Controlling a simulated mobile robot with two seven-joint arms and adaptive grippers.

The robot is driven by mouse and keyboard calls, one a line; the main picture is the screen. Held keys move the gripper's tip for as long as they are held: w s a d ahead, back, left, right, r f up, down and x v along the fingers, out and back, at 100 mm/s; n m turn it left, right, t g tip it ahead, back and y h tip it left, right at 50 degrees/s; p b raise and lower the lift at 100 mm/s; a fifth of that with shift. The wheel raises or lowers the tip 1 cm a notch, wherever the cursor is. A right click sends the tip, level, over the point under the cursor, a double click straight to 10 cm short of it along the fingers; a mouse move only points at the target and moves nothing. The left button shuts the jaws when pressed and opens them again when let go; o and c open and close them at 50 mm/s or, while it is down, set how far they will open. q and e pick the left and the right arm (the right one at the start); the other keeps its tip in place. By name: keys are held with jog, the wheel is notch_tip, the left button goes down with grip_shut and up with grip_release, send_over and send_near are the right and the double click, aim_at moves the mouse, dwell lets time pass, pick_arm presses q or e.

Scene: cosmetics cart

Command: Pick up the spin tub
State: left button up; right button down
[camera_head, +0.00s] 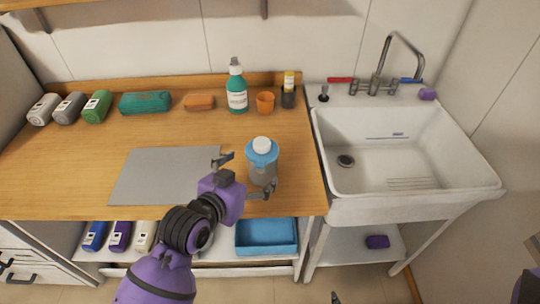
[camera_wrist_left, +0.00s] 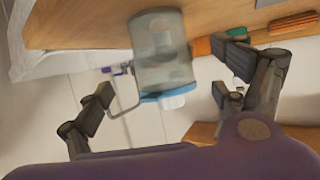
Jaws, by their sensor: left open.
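The spin tub, which I take to be the clear grey container with a blue lid and white cap (camera_head: 263,168), stands upright near the counter's front right. My left gripper (camera_head: 245,177) is open beside it, with one finger to the tub's left and the other at its lower front. In the left wrist view the tub (camera_wrist_left: 162,50) appears upside down between the spread fingers (camera_wrist_left: 160,85). I cannot tell whether either finger touches it.
A grey mat (camera_head: 165,175) lies left of the tub. A green pump bottle (camera_head: 236,90), orange cup (camera_head: 265,102) and dark yellow-capped bottle (camera_head: 288,92) stand behind it. The sink (camera_head: 400,150) is to the right. A blue bin (camera_head: 266,237) sits on the shelf below.

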aim_at(263, 156)
pick_arm(q)
jog(key=shift+w+d+f, duration=0.15)
jog(key=shift+w+d, duration=0.5)
jog(key=shift+w, duration=0.35)
jog(key=x, duration=0.3)
jog(key=p+x, duration=0.1)
jog(key=x, duration=0.1)
jog(key=shift+w+a+f, duration=0.15)
jog(key=shift+w+f, duration=0.1)
jog(key=shift+w, duration=0.2)
jog(key=c, duration=1.5)
jog(key=shift+r, duration=0.15)
jog(key=shift+c, duration=0.2)
jog(key=shift+r, duration=0.6)
jog(key=s+r, duration=0.1)
jog(key=r, duration=0.1)
jog(key=s+r, duration=0.2)
jog(key=r, duration=0.1)
jog(key=s+r, duration=0.2)
jog(key=shift+r, duration=0.35)
jog(key=s+r, duration=0.3)
jog(key=s, duration=0.6)
jog(key=shift+r+b, duration=0.3)
jog(key=shift+r, duration=0.1)
